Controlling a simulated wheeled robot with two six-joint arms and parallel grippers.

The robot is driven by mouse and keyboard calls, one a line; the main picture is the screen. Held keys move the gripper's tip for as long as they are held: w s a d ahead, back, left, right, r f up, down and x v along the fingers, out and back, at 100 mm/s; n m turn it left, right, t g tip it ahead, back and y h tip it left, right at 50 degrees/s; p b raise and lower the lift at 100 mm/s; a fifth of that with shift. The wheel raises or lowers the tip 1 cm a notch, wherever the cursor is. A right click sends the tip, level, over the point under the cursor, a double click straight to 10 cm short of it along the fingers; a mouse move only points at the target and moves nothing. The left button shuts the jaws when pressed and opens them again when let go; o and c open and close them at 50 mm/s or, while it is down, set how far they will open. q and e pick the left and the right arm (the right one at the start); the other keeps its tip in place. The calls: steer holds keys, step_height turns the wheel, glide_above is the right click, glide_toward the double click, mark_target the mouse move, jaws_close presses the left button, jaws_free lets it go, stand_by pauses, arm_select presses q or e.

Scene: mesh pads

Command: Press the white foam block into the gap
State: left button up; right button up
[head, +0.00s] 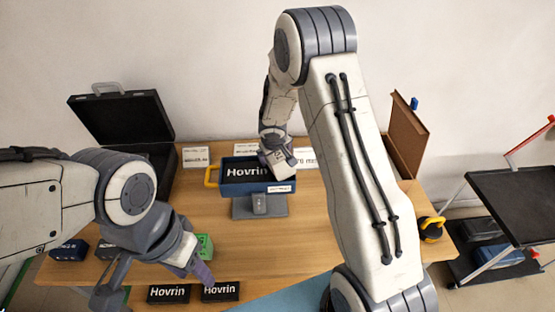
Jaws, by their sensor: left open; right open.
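A dark blue box marked "Hovrin" (238,189) with a yellow handle on its left sits on a grey stand (274,211) mid-table. My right gripper (283,172) is at the box's top right, over its opening, and its arm hides part of the box. A pale, blocky shape shows there, but I cannot tell whether it is the white foam block or part of my gripper. The gap cannot be made out. My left gripper (203,274) is open, low at the front left of the table, apart from the box and beside a green block (204,246).
An open black case (120,117) stands at the back left. White labelled cards (195,157) line the back edge. Two black "Hovrin" boxes (220,291) lie at the front. A brown panel (407,135) stands at the right. The wooden table (300,237) is clear right of the stand.

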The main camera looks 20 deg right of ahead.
steer(key=c, duration=1.2)
